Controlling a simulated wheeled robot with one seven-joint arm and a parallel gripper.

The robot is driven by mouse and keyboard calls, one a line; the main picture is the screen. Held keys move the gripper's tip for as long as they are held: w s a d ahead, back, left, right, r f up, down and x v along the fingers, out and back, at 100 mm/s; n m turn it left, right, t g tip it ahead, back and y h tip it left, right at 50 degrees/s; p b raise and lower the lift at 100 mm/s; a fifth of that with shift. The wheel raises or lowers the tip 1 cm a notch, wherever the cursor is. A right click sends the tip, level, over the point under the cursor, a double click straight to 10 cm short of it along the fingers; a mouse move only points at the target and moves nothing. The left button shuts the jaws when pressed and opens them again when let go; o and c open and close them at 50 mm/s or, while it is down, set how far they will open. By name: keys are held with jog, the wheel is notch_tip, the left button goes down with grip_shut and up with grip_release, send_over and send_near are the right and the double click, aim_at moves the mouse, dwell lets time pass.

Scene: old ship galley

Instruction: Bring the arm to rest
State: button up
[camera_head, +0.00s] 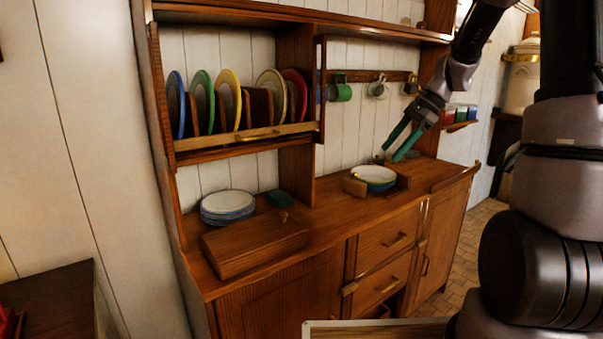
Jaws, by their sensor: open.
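My gripper (398,143) has two green fingers, spread apart and empty. It points down and to the left at the end of my arm, which comes in from the upper right. The gripper shows above the right part of the wooden counter (329,213). Below and left of the fingertips, a white and green bowl or stack of dishes (374,175) sits between wooden holders on the counter. The fingers appear apart from it.
A plate rack (248,138) holds several coloured plates. A stack of plates (228,205) and a wooden box (252,245) stand on the counter's left. Mugs (342,91) hang on the wall. Small coloured boxes (460,114) sit on a shelf right of the gripper.

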jog(key=s+r+n+t+h, duration=0.2)
jog(key=s+r+n, duration=0.3)
jog(key=s, duration=0.6)
jog(key=s+r+n+t+h, duration=0.2)
jog(key=s+r+n+t, duration=0.2)
jog(key=s+r, duration=0.3)
jog(key=s+n, duration=0.1)
jog(key=s, duration=0.2)
jog(key=shift+s+n+h, duration=0.4)
jog(key=shift+d+r, duration=0.1)
